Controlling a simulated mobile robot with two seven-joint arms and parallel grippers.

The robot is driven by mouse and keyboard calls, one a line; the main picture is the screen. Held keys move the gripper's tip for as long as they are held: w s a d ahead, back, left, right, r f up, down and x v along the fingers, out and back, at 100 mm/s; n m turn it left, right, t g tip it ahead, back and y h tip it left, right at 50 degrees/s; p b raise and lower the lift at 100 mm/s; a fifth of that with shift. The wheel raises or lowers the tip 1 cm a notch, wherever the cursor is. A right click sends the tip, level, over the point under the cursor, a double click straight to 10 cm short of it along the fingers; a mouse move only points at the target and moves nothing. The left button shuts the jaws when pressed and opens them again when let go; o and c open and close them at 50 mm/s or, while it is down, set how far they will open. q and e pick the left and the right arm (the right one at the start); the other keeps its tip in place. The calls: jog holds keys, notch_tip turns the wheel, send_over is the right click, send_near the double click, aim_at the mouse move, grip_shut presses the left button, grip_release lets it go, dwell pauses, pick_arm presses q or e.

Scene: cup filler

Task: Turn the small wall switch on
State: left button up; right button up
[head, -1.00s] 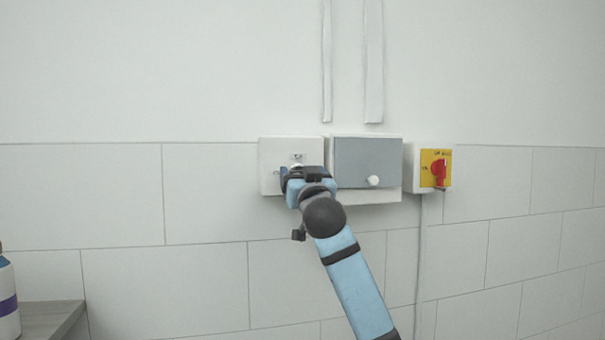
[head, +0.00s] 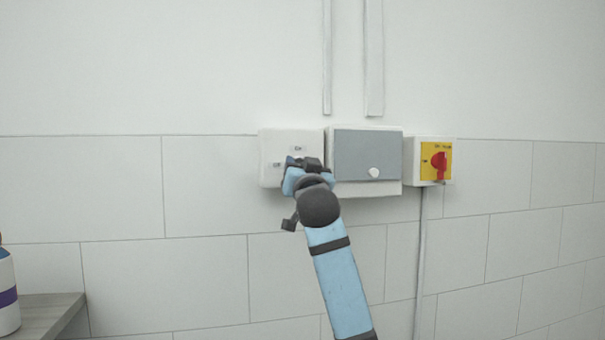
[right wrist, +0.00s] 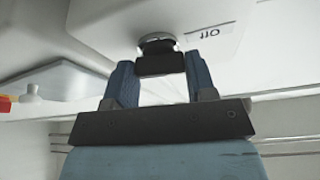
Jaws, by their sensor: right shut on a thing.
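The small wall switch is a white box (head: 270,147) on the wall with an "On" label at its top and another label at its left. Its dark knob (right wrist: 160,62) with a shiny base shows in the right wrist view; in the head view my gripper hides it. My right gripper (head: 299,164) is at the lower middle of the box. In the right wrist view its two blue fingers (right wrist: 160,78) are on either side of the knob, shut on it. The "Off" label (right wrist: 208,32) appears upside down there. My left gripper is not in view.
A grey-covered box (head: 365,150) with a white knob is close to the right of the switch. Further right is a yellow plate with a red rotary switch (head: 439,163). A counter (head: 45,310) with a white bottle (head: 7,300) is at the lower left.

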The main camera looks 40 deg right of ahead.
jog(key=shift+w+a+r+m+g+h+p, duration=0.1)
jog(key=shift+m+g+h, duration=0.2)
jog(key=shift+m+g, duration=1.95)
jog(key=shift+s+a+r+m+g+h+p, duration=0.1)
jog(key=shift+m+g+h, duration=0.15)
jog(key=shift+m, duration=3.95)
jog(key=shift+w+r+m+g+h+p, duration=0.1)
jog(key=shift+m+g+h, duration=0.25)
jog(key=shift+m+g, duration=1.9)
jog(key=shift+m+t, duration=1.05)
jog(key=shift+m, duration=0.15)
jog(key=o, duration=0.9)
jog(key=shift+o, duration=0.2)
